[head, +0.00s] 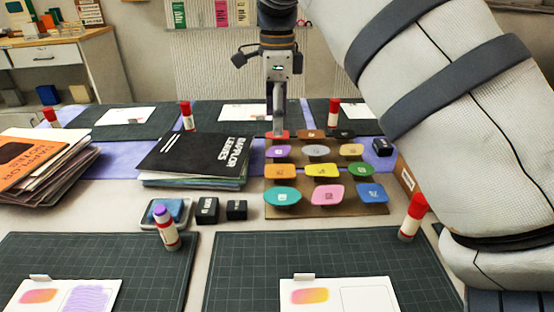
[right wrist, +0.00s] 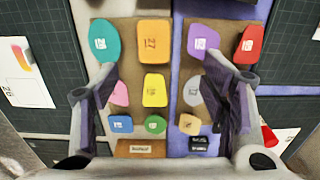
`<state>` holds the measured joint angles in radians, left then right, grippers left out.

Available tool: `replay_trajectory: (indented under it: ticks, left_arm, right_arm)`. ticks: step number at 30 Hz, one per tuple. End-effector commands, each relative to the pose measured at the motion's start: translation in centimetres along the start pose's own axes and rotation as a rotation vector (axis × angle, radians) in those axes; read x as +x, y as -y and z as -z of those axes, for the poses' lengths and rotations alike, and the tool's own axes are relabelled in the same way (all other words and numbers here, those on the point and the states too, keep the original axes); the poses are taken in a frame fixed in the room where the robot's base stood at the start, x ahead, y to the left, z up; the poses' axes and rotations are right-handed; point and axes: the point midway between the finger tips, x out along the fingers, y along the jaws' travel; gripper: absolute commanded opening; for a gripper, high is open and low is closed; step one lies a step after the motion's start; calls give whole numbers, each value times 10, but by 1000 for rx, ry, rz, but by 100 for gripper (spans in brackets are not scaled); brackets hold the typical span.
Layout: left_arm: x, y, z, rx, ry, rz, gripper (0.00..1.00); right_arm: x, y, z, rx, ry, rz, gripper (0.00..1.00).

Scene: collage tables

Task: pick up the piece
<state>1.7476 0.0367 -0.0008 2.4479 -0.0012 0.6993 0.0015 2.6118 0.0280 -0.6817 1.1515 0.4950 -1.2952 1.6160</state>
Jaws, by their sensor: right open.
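Several coloured, numbered pieces lie in rows on two brown boards (head: 275,212). The front row has a teal piece (head: 282,196), a pink piece (head: 327,195) and a blue piece (head: 371,193). Behind are an orange piece (head: 285,171), a yellow piece (head: 323,170), a green piece (head: 361,170), a purple piece (head: 276,151) and a red piece (head: 278,134). My right gripper (head: 277,130) points down over the boards' left side. In the right wrist view my right gripper (right wrist: 160,68) is open and empty, its fingers spread above the pieces and partly covering some. My left gripper is out of view.
A black-covered book stack (head: 195,153) stands left of the boards. Small black blocks (head: 207,210) sit in front of it. A red-capped glue stick (head: 412,216) stands right of the boards, a purple-capped one (head: 166,229) left. Dark cutting mats (head: 235,270) lie in front.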

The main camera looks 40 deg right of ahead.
Motion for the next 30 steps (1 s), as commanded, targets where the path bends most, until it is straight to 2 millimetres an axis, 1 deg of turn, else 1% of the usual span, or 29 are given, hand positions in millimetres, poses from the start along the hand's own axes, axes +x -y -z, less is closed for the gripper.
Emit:
replay_trajectory:
  ticks: [3, 6, 11, 15, 18, 21, 30]
  left_arm:
    - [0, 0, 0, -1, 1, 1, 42]
    - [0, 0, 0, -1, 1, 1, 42]
    - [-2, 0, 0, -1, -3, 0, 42]
    - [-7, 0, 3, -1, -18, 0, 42]
    - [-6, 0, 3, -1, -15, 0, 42]
    - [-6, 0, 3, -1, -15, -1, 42]
    - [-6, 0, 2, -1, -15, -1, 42]
  right_arm:
    - [27, -2, 0, 1, -3, -7, 67]
    - [48, -2, 1, 0, -3, -5, 67]
    - [68, -2, 2, -1, -2, -4, 67]
    - [94, -6, 8, 0, -1, -2, 67]
    - [111, -5, 8, 0, -1, -2, 67]
    - [117, -5, 7, 0, -1, -2, 67]
    - [117, -5, 7, 0, 0, -1, 67]
